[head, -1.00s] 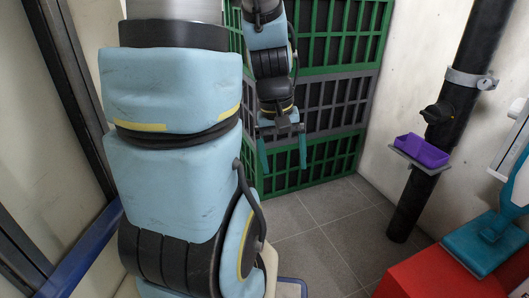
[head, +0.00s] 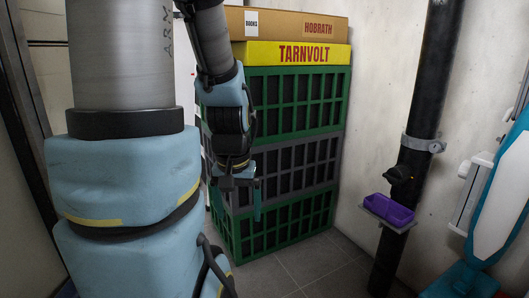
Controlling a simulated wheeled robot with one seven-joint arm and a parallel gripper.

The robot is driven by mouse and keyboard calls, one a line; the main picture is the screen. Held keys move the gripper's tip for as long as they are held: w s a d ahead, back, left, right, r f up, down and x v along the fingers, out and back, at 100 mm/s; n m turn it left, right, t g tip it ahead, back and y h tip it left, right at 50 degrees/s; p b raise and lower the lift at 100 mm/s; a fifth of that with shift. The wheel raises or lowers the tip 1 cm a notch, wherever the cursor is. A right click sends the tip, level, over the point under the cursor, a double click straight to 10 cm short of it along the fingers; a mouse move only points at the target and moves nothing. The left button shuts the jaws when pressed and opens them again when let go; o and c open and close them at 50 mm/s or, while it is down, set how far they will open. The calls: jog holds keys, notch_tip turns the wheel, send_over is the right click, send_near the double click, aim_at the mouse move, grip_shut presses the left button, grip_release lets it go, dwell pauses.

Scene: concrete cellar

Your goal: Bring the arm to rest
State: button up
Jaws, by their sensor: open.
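My gripper (head: 236,200) hangs from my blue arm left of the middle of the head view, fingers pointing down. It is open, and nothing shows between its fingers. One teal finger stands out clearly; the other is hard to make out beside my arm. In the picture the gripper lies in front of the stacked crates; whether it touches them cannot be told, but no contact shows.
Green and grey crates (head: 290,165) stand stacked behind my gripper, topped by a yellow box (head: 330,54) and a brown box (head: 275,22). A black pipe (head: 428,85) on the right carries a shelf with a purple tray (head: 388,210). Bare floor (head: 300,268) shows between.

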notch_tip(320, 180, up, 34)
jog(key=p, duration=3.1)
jog(key=shift+f, duration=0.15)
